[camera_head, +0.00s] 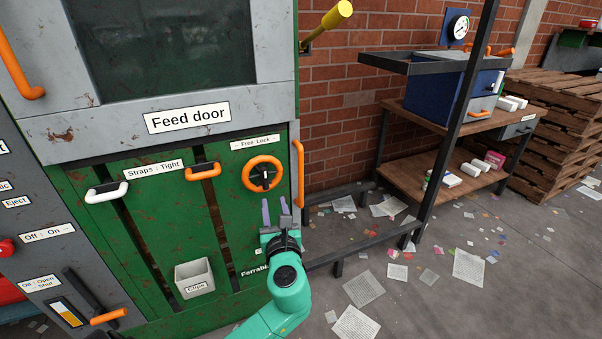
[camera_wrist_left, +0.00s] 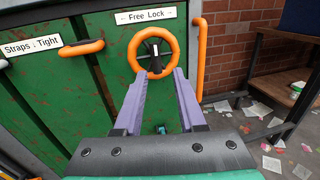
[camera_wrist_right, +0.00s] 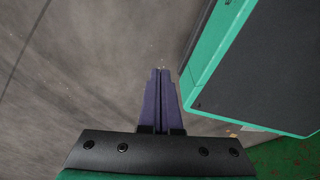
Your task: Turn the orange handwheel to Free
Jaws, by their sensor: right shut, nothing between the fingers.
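The orange handwheel (camera_head: 263,173) is on the green door at the upper right, under a label (camera_head: 255,142) with an arrow that reads Free Lock. It also shows in the left wrist view (camera_wrist_left: 176,36), with a dark hub and a pale pointer mark. My left gripper (camera_head: 275,205) is below the wheel, apart from it. In the left wrist view its two purple fingers (camera_wrist_left: 162,82) are spread, with nothing between them, and point at the wheel's lower rim. My right gripper (camera_wrist_right: 160,75) shows only in its own wrist view, shut and empty over grey floor.
An orange vertical handle (camera_head: 299,172) is right of the wheel. A white handle (camera_head: 106,191) and an orange handle (camera_head: 203,171) sit under the Straps Tight label. A clips bin (camera_head: 194,278) hangs lower on the door. A dark rail (camera_head: 365,246) runs right of the machine.

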